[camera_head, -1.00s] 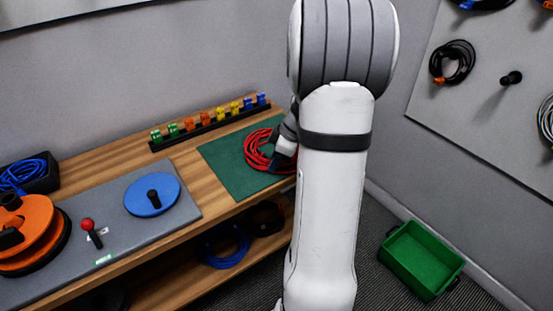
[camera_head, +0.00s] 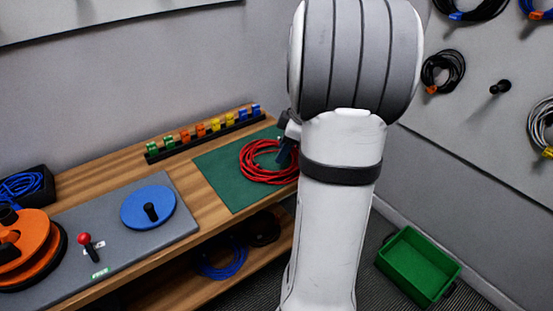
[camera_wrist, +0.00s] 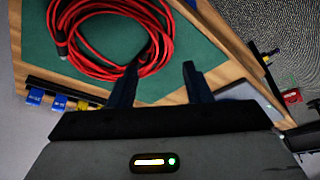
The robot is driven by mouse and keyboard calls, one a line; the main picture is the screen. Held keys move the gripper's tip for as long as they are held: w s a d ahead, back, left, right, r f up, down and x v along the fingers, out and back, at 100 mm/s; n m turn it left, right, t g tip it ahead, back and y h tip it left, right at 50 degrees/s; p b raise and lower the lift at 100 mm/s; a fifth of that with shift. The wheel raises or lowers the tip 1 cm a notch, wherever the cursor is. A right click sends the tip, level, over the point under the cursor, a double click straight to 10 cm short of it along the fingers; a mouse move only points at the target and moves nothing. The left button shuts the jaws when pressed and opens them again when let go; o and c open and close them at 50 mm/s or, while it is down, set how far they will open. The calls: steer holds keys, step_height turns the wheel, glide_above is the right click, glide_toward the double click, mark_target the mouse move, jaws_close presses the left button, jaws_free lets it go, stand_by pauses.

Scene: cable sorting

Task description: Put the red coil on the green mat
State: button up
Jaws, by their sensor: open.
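The red coil (camera_head: 262,163) lies on the green mat (camera_head: 222,177) on the wooden bench; my arm hides its right part in the head view. In the wrist view, the coil (camera_wrist: 82,40) fills the upper left, with the green mat (camera_wrist: 190,50) under and beside it. My gripper (camera_wrist: 158,72) is open, its two dark fingers apart and nothing between them. The left finger's tip is close to the coil's edge; I cannot tell whether it touches. In the head view, only a dark part of my gripper (camera_head: 287,150) shows at the coil's right side.
A rack of coloured clips (camera_head: 205,130) runs along the bench's back edge. A blue disc (camera_head: 135,209) and an orange reel (camera_head: 28,235) stand on the grey panel to the left. A green bin (camera_head: 418,262) stands on the floor at right. Cables hang on the wall panel.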

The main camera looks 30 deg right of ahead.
steer(key=s+a+m+h, duration=0.1)
steer(key=s+a+m, duration=0.2)
steer(key=a, duration=0.4)
steer(key=s+a+m+h, duration=0.1)
steer(key=s+a+m, duration=0.2)
steer(key=s+a, duration=0.3)
steer(key=s+a+m+g+h, duration=0.1)
steer(key=s+a+m, duration=0.2)
steer(key=a, duration=0.6)
steer(key=shift+s+a+r, duration=0.3)
steer(key=shift+s+r, duration=0.1)
steer(key=shift+s, duration=0.45)
